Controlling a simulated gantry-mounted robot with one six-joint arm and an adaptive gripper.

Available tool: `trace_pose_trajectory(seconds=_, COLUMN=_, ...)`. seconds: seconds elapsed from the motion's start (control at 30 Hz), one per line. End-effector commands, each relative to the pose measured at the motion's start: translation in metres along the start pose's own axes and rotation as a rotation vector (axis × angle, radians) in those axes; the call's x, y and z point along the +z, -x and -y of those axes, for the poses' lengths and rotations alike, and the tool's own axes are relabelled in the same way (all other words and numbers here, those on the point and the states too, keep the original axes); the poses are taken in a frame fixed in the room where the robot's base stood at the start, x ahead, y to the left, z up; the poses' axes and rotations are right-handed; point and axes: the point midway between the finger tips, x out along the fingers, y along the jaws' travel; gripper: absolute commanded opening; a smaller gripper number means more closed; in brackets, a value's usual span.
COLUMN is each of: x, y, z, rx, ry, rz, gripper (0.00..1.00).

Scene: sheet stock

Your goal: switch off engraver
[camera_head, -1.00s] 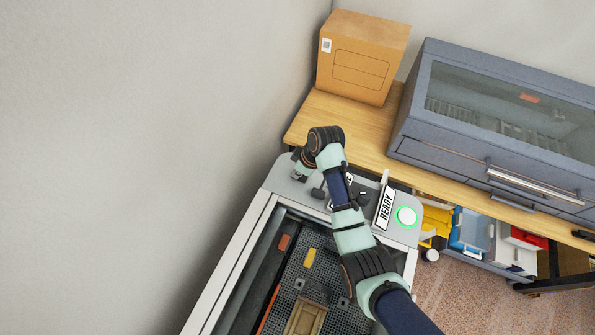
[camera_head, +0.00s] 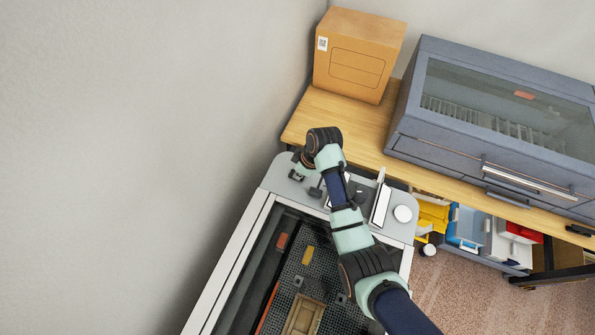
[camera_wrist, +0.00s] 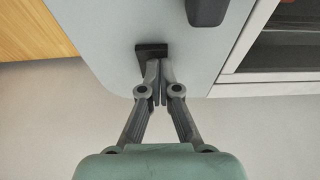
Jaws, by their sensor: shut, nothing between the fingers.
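The engraver (camera_head: 263,197) is a pale machine with a grey control panel at its far end and a window over a dark bed. On the panel, an upright display plate (camera_head: 381,206) is blank white and a round button (camera_head: 402,214) is unlit white. My gripper (camera_wrist: 159,78) is shut and empty, with its fingertips at a small dark switch (camera_wrist: 150,48) near the panel's edge. They look to be touching it, but the contact is not clear. A second dark knob (camera_wrist: 207,10) stands farther along the panel. My arm covers part of the panel in the head view.
A wooden bench behind the engraver holds a cardboard box (camera_head: 358,52) and a blue-grey windowed machine (camera_head: 490,150). Yellow, blue and red bins (camera_head: 466,228) sit below the bench. A wall closes off the left side.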

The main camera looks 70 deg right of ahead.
Motion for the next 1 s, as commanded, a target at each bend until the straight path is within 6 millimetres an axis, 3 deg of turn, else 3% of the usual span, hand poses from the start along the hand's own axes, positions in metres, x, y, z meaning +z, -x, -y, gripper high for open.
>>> trace_pose_trajectory(seconds=0.17, x=-0.003, y=0.006, z=0.0, rx=0.0, ry=0.001, rz=0.0, gripper=0.0)
trace_pose_trajectory(seconds=0.37, x=-0.019, y=0.047, z=0.002, rx=-0.001, ry=0.006, rz=0.0, gripper=0.0)
trace_pose_trajectory(seconds=0.43, x=-0.019, y=0.052, z=0.001, rx=0.002, ry=0.007, rz=-0.003, gripper=0.0)
trace_pose_trajectory(seconds=0.6, x=-0.025, y=0.091, z=0.001, rx=0.003, ry=0.007, rz=-0.003, gripper=0.0)
trace_pose_trajectory(seconds=0.8, x=-0.03, y=0.125, z=0.002, rx=0.001, ry=0.006, rz=-0.002, gripper=0.0)
trace_pose_trajectory(seconds=1.0, x=-0.031, y=0.136, z=0.003, rx=-0.002, ry=0.006, rz=0.0, gripper=0.0)
